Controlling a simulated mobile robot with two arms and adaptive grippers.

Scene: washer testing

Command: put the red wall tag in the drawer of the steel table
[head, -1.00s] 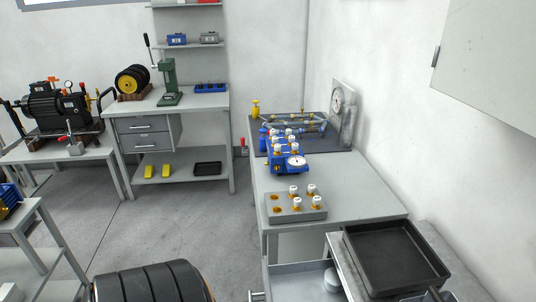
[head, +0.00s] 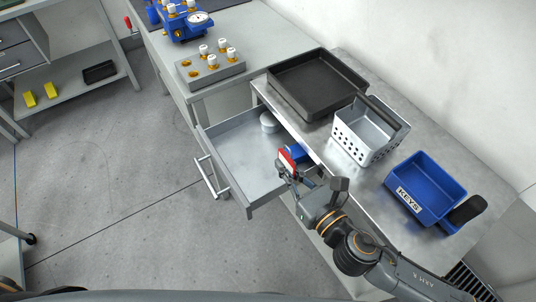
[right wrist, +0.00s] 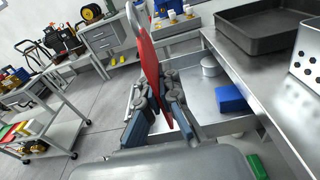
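The red wall tag (head: 287,158) is a flat red piece with a pale loop at its top, and it shows large in the right wrist view (right wrist: 149,62). My right gripper (head: 288,172) is shut on it, with a finger on each side in the right wrist view (right wrist: 158,100). The tag stands roughly upright and appears above the drawer's right part. The drawer (head: 232,150) of the steel table (head: 340,150) is pulled open. A round pale tin (head: 269,122) and a blue box (head: 296,152) are inside it. My left gripper is out of view.
On the steel table stand a black tray (head: 315,82), a white perforated basket (head: 362,135) and a blue KEYS bin (head: 425,190). The drawer's front and left part are bare. A grey workbench (head: 250,40) adjoins at the back.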

